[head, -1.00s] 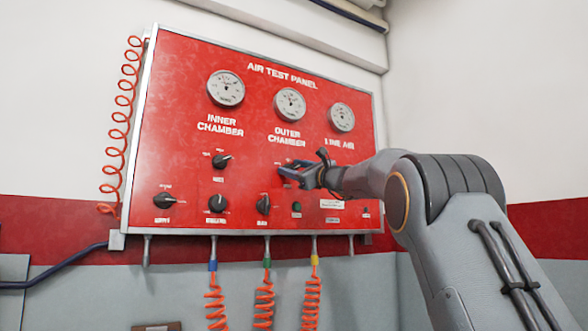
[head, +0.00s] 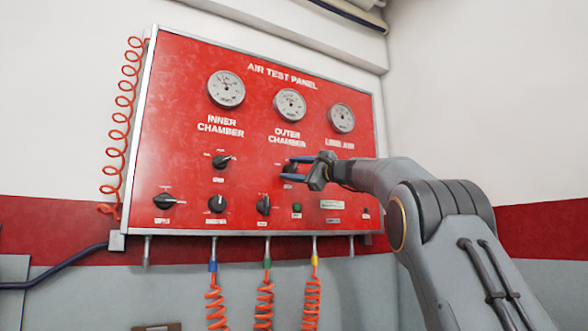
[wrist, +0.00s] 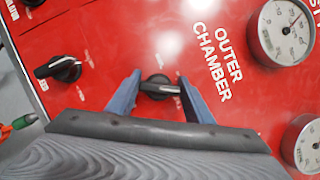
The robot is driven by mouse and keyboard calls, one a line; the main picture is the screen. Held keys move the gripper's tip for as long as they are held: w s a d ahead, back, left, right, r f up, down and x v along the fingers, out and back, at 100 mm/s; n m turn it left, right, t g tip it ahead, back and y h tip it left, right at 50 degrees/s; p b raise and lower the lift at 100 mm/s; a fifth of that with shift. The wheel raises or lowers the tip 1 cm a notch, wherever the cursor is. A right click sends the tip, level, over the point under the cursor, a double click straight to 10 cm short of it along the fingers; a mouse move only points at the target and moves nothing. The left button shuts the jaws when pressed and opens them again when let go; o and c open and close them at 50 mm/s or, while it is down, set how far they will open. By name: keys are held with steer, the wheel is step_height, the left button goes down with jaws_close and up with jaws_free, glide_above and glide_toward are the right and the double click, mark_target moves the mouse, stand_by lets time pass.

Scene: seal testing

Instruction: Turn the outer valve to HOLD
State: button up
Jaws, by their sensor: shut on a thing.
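The outer valve is a black knob (wrist: 160,87) on the red panel, below the OUTER CHAMBER lettering. In the wrist view my gripper (wrist: 158,88) has its two blue fingers on either side of the knob, shut on it. The knob's bar runs across from finger to finger. In the head view my gripper (head: 291,169) reaches the panel from the right, its fingers one above the other, and mostly covers the valve. The position markings around the knob are too small or hidden to read.
The outer chamber gauge (head: 290,104) is above the valve. The inner chamber valve (head: 222,161) is to its left. Another black knob (head: 263,204) and a green button (head: 297,208) lie below. Coiled orange hoses (head: 312,295) hang under the panel.

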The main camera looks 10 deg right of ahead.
steer(key=n+g+p, duration=0.1)
steer(key=n+p, duration=0.1)
steer(key=n, duration=0.2)
steer(key=shift+g+p, duration=0.3)
steer(key=shift+g, duration=0.1)
steer(key=shift+n+h+p, duration=0.3)
steer(key=shift+n+p, duration=0.4)
steer(key=shift+n, duration=0.4)
steer(key=shift+f+g, duration=0.1)
steer(key=shift+g, duration=0.3)
steer(key=o, duration=1)
steer(key=shift+o, duration=0.2)
steer(key=b+v, duration=0.4)
steer(key=v, duration=0.3)
steer(key=shift+s+d, duration=0.25)
steer(key=shift+s, duration=0.05)
